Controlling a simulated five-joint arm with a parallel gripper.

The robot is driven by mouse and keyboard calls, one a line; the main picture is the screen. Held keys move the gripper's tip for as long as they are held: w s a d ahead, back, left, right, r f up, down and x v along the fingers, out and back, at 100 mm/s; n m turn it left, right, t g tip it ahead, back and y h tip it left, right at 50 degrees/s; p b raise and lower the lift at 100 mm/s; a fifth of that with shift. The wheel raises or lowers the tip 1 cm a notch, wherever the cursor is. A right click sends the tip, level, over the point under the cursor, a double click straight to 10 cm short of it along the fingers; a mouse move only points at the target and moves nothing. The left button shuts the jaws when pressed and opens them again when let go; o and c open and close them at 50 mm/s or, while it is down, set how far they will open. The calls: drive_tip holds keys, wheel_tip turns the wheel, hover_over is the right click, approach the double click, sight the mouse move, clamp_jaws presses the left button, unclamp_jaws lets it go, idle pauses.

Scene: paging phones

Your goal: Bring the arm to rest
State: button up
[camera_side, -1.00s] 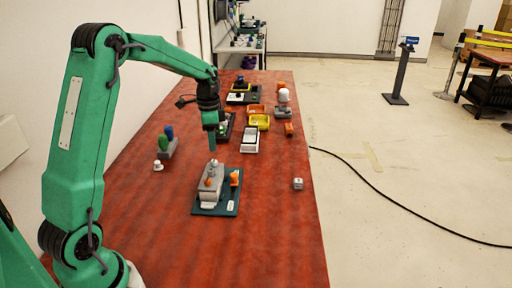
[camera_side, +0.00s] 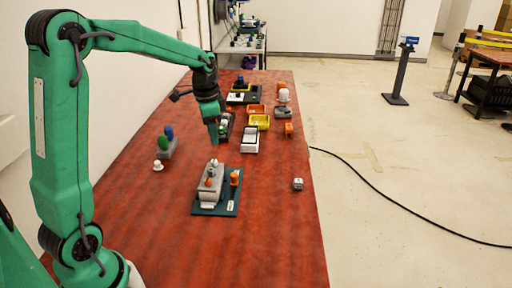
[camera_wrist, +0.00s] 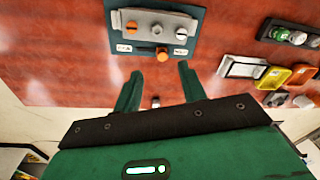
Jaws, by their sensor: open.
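My gripper (camera_wrist: 160,78) is open and empty in the wrist view, its two green fingers spread apart. In the side view my gripper (camera_side: 216,138) hangs above the red table (camera_side: 265,250), tilted, just beyond a grey device on a dark teal base (camera_side: 207,210). The same device shows at the top of the wrist view (camera_wrist: 199,18), with an orange knob (camera_wrist: 162,55) on its near side. The fingers are apart from the device.
A white tray (camera_side: 251,138), a yellow bin (camera_side: 259,122) and orange bins stand farther back. A holder with green and blue pegs (camera_side: 166,150) and a small white piece (camera_side: 158,165) are at left. The front table is clear.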

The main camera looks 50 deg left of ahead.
drive_tip(key=s+d+r+n+t, duration=0.2)
drive_tip(key=s+d, duration=0.5)
drive_tip(key=s, duration=0.2)
drive_tip(key=s+d+r+n+t, duration=0.2)
drive_tip(key=s+d+r+n, duration=0.1)
drive_tip(key=s+d, duration=0.4)
drive_tip(key=shift+s+d+r+t, duration=0.2)
drive_tip(key=shift+s+d+t, duration=0.1)
drive_tip(key=shift+s, duration=1.15)
drive_tip(key=shift+c, duration=0.2)
